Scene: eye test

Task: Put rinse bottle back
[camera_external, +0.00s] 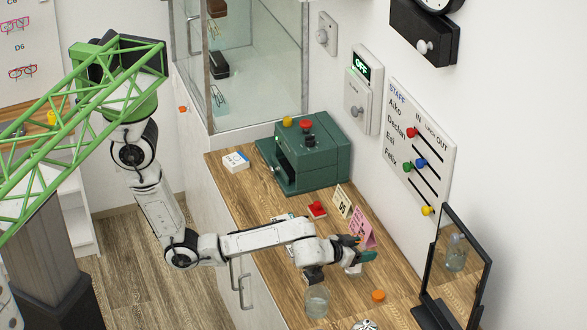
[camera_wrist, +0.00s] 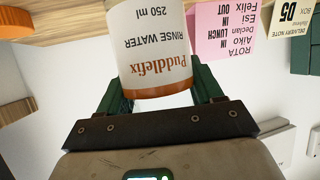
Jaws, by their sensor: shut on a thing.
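The rinse bottle (camera_wrist: 160,50) has a white label with orange and black print reading "Puddlefix RINSE WATER 250 ml" and an orange band. In the wrist view it appears upside down and its far end is cut off by the frame. My gripper (camera_wrist: 160,96) is shut on it, with a green finger at each side. In the external view my gripper (camera_external: 361,249) is over the counter, near the pink note. Only a small white part of the bottle (camera_external: 353,270) shows below the fingers there. I cannot tell whether its base touches the counter.
A clear glass vessel (camera_external: 316,301) stands in front of my gripper on the wooden counter (camera_external: 240,191). An orange disc (camera_external: 378,296) lies to the right. A pink rota note (camera_external: 361,231) and a cream card (camera_external: 342,201) stand behind. A framed mirror (camera_external: 463,275) stands at the right.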

